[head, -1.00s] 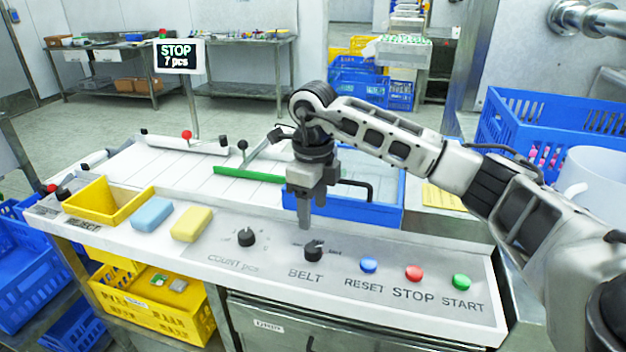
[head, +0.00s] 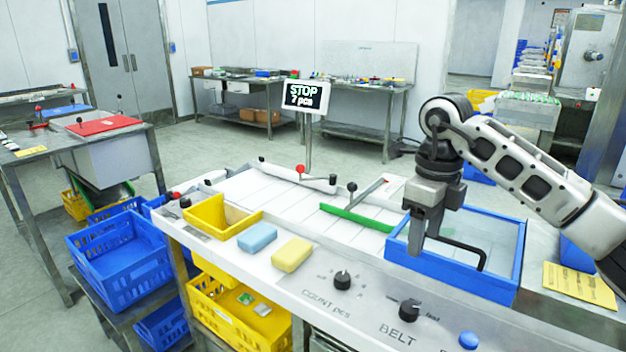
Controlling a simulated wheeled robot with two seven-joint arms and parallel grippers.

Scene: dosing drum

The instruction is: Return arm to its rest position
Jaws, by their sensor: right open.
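My right gripper (head: 426,240) points down over the near edge of the blue tray (head: 470,276), above the control panel. It is open with nothing between its fingers. My right arm comes in from the right edge. Below it on the panel are the black BELT knob (head: 409,310), the black COUNT PCS knob (head: 342,280) and a blue button (head: 468,340). The display (head: 305,97) reads STOP, with a blurred line under it that looks like 7 pcs. My left gripper is not in view.
A blue sponge (head: 257,237), a yellow sponge (head: 292,254) and a yellow bin (head: 222,217) are on the left of the machine. A green bar (head: 356,218) lies across the belt. Blue crates (head: 118,252) stand at the left.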

